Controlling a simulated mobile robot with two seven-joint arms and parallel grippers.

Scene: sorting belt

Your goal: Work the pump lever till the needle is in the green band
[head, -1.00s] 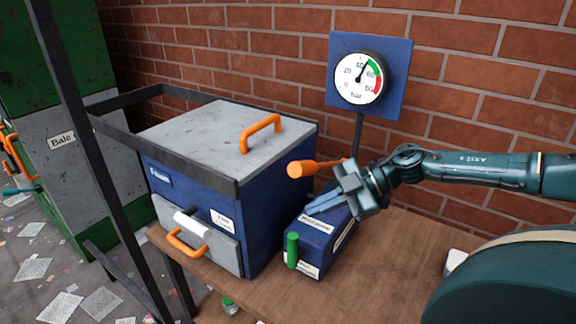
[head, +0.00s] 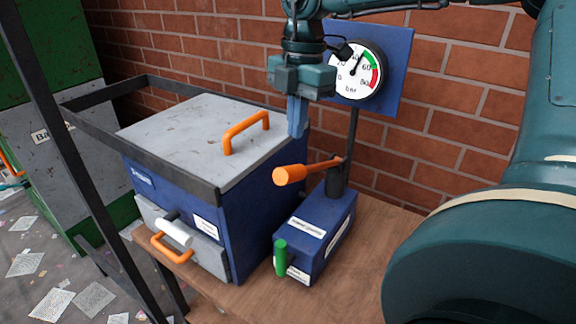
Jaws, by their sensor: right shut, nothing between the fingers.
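The pump (head: 318,228) is a blue box on the bench with a green knob (head: 281,258) at its front. Its lever (head: 290,175) has an orange grip pointing left, roughly level and tilted slightly down at the grip. The gauge (head: 356,70) is on a blue wall plate above; its needle points up and slightly right, near the lower end of the green band. I cannot tell exactly whether it is inside. My right gripper (head: 297,130) is shut and empty, fingers down, above the lever grip and apart from it. My left gripper is not in view.
A blue box with a grey lid and orange handle (head: 246,130) stands just left of the pump, with a black rail (head: 160,160) around it. Its front drawer has an orange handle (head: 170,248). The wooden bench (head: 375,255) is clear right of the pump. Behind is a brick wall.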

